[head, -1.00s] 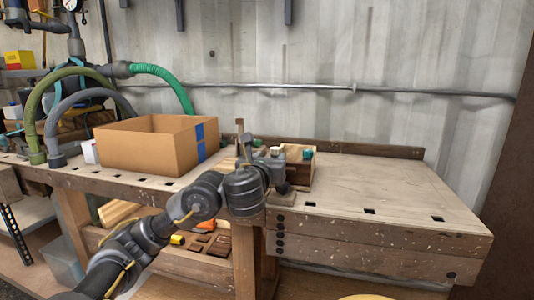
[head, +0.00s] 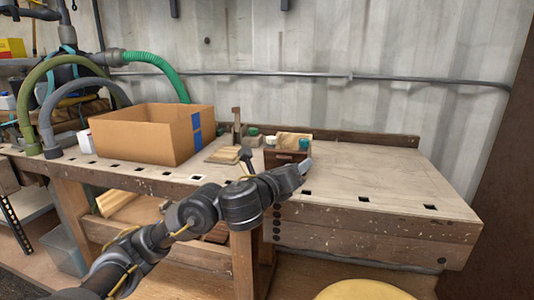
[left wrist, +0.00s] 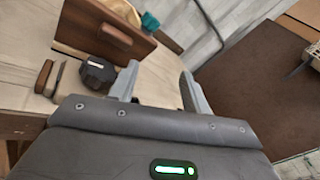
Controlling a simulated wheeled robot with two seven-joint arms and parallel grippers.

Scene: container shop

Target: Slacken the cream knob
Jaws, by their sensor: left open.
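A small brown wooden box (head: 287,154) stands on the workbench, with a teal piece (head: 304,144) at its right corner. The left wrist view shows the box (left wrist: 105,30) at upper left, with a pale bar handle (left wrist: 117,36) on its face. A black faceted knob (left wrist: 97,73) lies close to the box. I cannot pick out a cream knob for sure. My left gripper (head: 304,166) is in front of the box at its right. In the left wrist view its fingers (left wrist: 159,88) are apart with nothing between them. My right gripper is not in view.
An open cardboard box (head: 150,142) stands at the left on the bench. Green jars (head: 253,132) and an upright wooden piece (head: 236,125) are behind my arm. The bench's right side (head: 390,180) is clear. A yellow round seat (head: 362,290) is below in front.

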